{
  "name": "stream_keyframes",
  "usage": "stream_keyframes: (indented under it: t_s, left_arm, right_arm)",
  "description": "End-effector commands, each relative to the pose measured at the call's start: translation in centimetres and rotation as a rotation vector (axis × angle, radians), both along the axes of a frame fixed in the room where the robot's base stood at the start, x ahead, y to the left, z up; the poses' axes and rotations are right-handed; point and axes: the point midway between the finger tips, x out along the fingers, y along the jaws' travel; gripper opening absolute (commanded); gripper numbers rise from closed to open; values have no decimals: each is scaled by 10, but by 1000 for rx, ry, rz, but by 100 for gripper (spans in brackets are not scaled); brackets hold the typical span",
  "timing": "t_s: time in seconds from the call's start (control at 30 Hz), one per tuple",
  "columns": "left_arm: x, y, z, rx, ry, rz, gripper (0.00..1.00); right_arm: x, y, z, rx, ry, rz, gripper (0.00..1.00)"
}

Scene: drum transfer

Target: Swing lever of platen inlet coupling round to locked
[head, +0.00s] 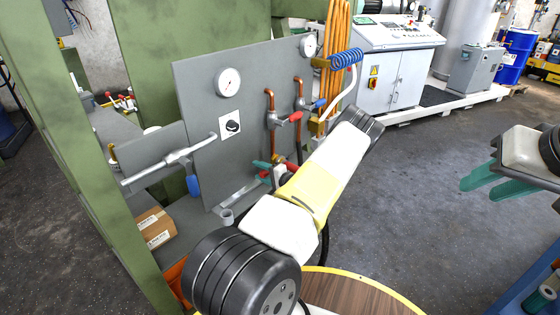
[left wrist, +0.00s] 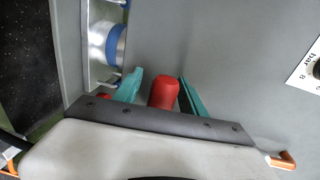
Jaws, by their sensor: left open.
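My left gripper (left wrist: 162,92) is open, with one teal finger on each side of a red lever end (left wrist: 163,92) in the left wrist view. I cannot tell whether either finger touches it. In the head view my left gripper (head: 272,170) is low at the grey panel, partly hidden behind its own arm, with a red lever (head: 292,167) beside it. The coupling body is mostly hidden by the gripper and arm. My right gripper (head: 495,183) is at the right of the head view, its teal fingers apart and empty, far from the panel.
The grey panel (head: 205,95) carries gauges, copper pipes (head: 270,105) and a red-handled valve (head: 295,116) above my left gripper. A blue coiled hose (head: 346,58) hangs at its right edge. A green post (head: 75,150) stands at left. A round wooden top (head: 350,292) lies below.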

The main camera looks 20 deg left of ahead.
Motion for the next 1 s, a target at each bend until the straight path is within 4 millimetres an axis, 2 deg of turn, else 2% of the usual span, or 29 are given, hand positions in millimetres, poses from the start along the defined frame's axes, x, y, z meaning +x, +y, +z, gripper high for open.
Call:
stream_keyframes:
  t_s: [0.5, 1.0]
  left_arm:
    - [-18, -68, 10, -1, -1, -2, 49]
    - [-20, -74, 11, -1, 0, 0, 49]
  right_arm:
    - [0, 0, 0, 0, 0, 0, 36]
    - [0, 0, 0, 0, 0, 0, 36]
